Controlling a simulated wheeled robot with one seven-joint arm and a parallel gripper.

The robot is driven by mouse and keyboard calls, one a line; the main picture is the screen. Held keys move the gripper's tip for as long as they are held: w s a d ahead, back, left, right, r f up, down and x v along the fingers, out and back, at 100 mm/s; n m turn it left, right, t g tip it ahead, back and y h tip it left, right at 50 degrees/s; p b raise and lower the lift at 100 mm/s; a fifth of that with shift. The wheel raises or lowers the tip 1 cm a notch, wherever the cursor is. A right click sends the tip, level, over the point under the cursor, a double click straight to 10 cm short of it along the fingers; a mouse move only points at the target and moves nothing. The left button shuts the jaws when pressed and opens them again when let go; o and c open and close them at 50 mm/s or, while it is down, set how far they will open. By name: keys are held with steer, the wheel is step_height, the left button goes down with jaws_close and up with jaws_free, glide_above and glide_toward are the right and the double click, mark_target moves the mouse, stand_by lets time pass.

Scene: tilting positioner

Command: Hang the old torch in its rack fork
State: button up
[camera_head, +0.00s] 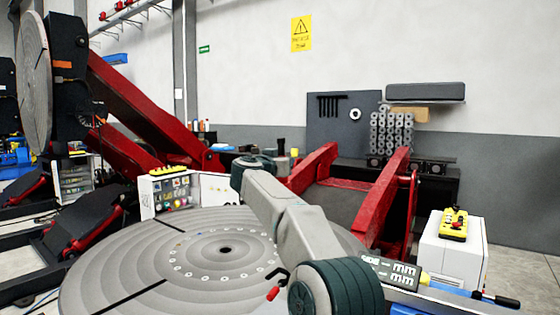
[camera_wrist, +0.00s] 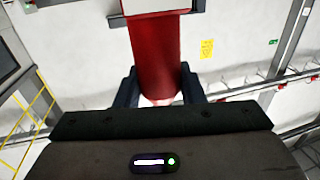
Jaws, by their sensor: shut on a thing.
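In the wrist view, my gripper (camera_wrist: 158,98) is shut on a thick red cylindrical body, which I take to be the old torch (camera_wrist: 157,50). The dark fingers sit on either side of it. A pale part shows at its far end, cut by the top edge of the picture. I cannot pick out the rack fork with certainty in either view.
The grooved round positioner table (camera_head: 150,270) fills the lower left. A small red-ended item (camera_head: 273,292) shows beside my arm. A white control box (camera_head: 450,250) with a yellow pendant (camera_head: 454,223) stands at right. Red positioner arms (camera_head: 385,195) rise before a dark back panel (camera_head: 345,130).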

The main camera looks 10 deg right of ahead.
step_height(320, 180, down, 19)
steer(key=b, duration=1)
steer(key=shift+f, duration=0.15)
stand_by(2.0)
steer(key=shift+s, duration=0.1)
steer(key=w+a+v, duration=0.1)
steer(key=a+v, duration=0.1)
steer(key=v, duration=0.8)
steer(key=shift+a+p, duration=0.25)
steer(key=shift+p, duration=0.1)
stand_by(0.5)
steer(key=shift+s, duration=0.15)
